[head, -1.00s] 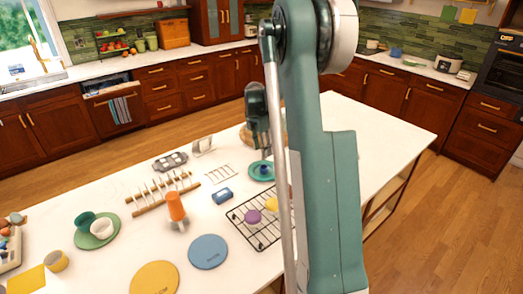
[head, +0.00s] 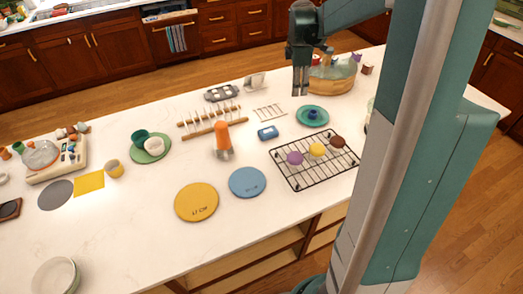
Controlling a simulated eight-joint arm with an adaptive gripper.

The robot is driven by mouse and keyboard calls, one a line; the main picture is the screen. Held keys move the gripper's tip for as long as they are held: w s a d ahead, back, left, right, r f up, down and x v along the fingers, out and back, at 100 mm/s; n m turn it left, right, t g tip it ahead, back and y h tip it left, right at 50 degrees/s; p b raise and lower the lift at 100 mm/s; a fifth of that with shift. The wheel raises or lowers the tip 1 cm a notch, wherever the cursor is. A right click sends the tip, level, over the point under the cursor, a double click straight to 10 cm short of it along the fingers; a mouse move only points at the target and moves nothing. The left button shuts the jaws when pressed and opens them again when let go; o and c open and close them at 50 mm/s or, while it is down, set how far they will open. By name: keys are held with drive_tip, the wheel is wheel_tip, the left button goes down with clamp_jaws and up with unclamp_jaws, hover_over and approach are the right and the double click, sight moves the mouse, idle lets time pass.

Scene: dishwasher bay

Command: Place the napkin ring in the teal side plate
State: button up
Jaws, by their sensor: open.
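The teal side plate (head: 302,120) lies on the white counter, right of centre in the head view. A small dark blue piece (head: 313,113), which looks like the napkin ring, sits inside it near the middle; its hole is too small to make out. My gripper (head: 300,92) is open, with its fingers pointing down. It hangs behind and slightly left of the plate in the picture, apart from the blue piece, and nothing shows between its fingers.
A black wire rack (head: 306,180) with several coloured pieces stands in front of the plate. A blue box-like thing (head: 268,132) and a small white rack (head: 269,112) lie to the left. A large glass-like bowl (head: 332,78) stands behind.

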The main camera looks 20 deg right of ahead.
drive_tip(key=s+a+r+m+t, duration=0.1)
drive_tip(key=s+a+r+m, duration=0.25)
drive_tip(key=s+a, duration=0.4)
drive_tip(key=s+a+r+m+t, duration=0.25)
drive_tip(key=s+a+r, duration=0.25)
drive_tip(key=a, duration=0.5)
drive_tip(key=s+a+f+m+t, duration=0.1)
drive_tip(key=s+a+m, duration=0.3)
drive_tip(key=s, duration=0.5)
drive_tip(key=s+a+f+m+t+y, duration=0.1)
drive_tip(key=s+a+m, duration=0.3)
drive_tip(key=s+a, duration=0.5)
drive_tip(key=shift+s+f+y, duration=0.15)
drive_tip(key=shift+f+y, duration=0.15)
drive_tip(key=shift+f, duration=0.15)
drive_tip(key=shift+f, duration=0.15)
wheel_tip(320, 180, down, 8)
drive_tip(key=b, duration=0.8)
